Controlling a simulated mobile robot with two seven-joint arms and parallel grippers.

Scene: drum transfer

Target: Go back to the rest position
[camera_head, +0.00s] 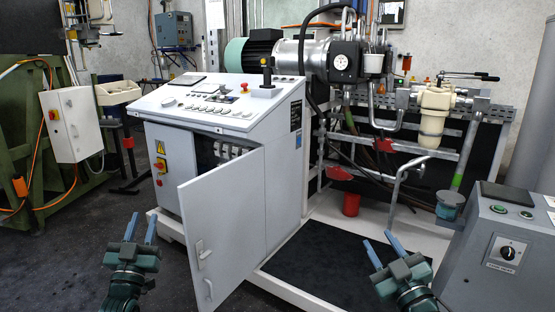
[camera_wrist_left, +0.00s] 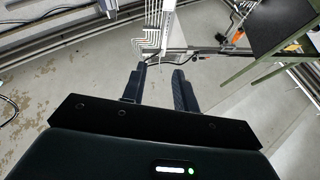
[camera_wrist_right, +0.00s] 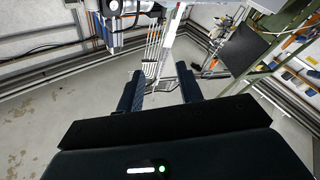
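My left gripper (camera_head: 142,229) is in the lower left of the head view, in front of the grey control cabinet and left of its open door. Its two blue fingers stand apart with nothing between them. The left wrist view also shows its fingers (camera_wrist_left: 160,85) apart and empty. My right gripper (camera_head: 378,246) is in the lower right of the head view, over the dark mat. Its fingers are apart and empty. The right wrist view shows its fingers (camera_wrist_right: 160,90) spread with only background between them. No drum is recognisable in these frames.
The control cabinet (camera_head: 170,120) stands in the middle, its door (camera_head: 222,225) swung open toward me. A grey console (camera_head: 495,255) stands at the right. A dark mat (camera_head: 325,265) lies on the white platform. A green frame (camera_head: 25,150) stands at the left. Open floor lies front left.

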